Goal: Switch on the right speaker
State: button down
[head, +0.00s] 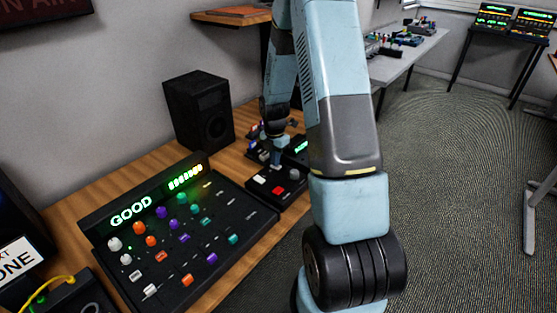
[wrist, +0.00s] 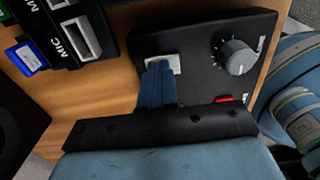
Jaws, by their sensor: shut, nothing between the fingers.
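A black speaker (head: 200,112) stands upright at the back of the wooden desk, against the wall. A small black control box (head: 290,192) is on the desk to its right; it has a grey knob (wrist: 236,57), a red button (wrist: 224,99) and a pale rectangular switch (wrist: 178,64). My gripper (head: 276,164) is shut and empty, pointing down over the box. In the wrist view its blue fingertips (wrist: 158,68) overlap the left part of the pale switch; I cannot tell whether they touch it. No switch shows on the speaker's visible faces.
A mixing console (head: 232,222) with coloured knobs and a lit "GOOD" display (head: 131,213) fills the desk's front. A unit marked MIC (wrist: 75,37) with a blue plug (wrist: 27,56) lies left of the box. A wooden shelf (head: 231,15) is above. Carpet (head: 450,180) is clear.

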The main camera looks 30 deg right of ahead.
notch_tip(320, 180, up, 14)
jog(key=shift+s+d+f, duration=0.15)
jog(key=shift+s, duration=0.25)
jog(key=s+a+r+m+t+h, duration=0.1)
jog(key=s+a+r+m, duration=0.2)
jog(key=s+r+m, duration=0.35)
jog(key=s+a+r+m+t, duration=0.1)
jog(key=s+a+r+m, duration=0.25)
jog(key=r, duration=0.55)
jog(key=s+a+r+m+t, duration=0.2)
jog(key=s+m, duration=0.4)
jog(key=s, duration=0.3)
jog(key=s+a+r+m+t+y, duration=0.1)
jog(key=s+a+r+m, duration=0.1)
jog(key=s+r+m, duration=0.3)
jog(key=s+m, duration=0.2)
jog(key=s, duration=0.2)
jog(key=shift+t, duration=0.4)
jog(key=shift+w+r, duration=0.1)
